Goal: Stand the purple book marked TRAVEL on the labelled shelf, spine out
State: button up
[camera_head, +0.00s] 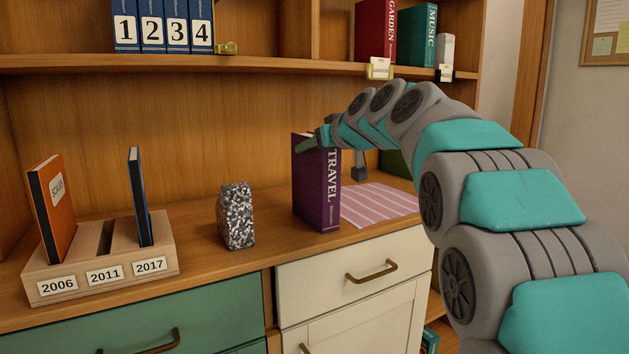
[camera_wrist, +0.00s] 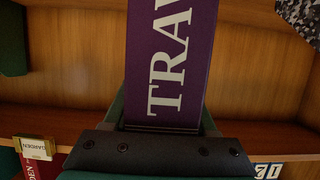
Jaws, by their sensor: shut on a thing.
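The purple book marked TRAVEL (camera_head: 318,188) is upright at the counter's middle, its lettered spine facing the camera. My gripper (camera_head: 318,140) is shut on its top end. In the wrist view the purple spine (camera_wrist: 172,60) runs out from between my fingers (camera_wrist: 165,125). I cannot tell whether the book's bottom touches the counter. The upper shelf (camera_head: 340,64) carries a red GARDEN book (camera_head: 376,30) and a green MUSIC book (camera_head: 421,35).
A speckled stone block (camera_head: 236,215) stands left of the book. A slotted wooden holder (camera_head: 100,270) with an orange book (camera_head: 53,212) and a blue book (camera_head: 140,197) is farther left. A pink striped mat (camera_head: 378,206) lies right of the purple book. Numbered blue binders (camera_head: 162,26) stand on the upper shelf.

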grip_shut()
dwell(0.5)
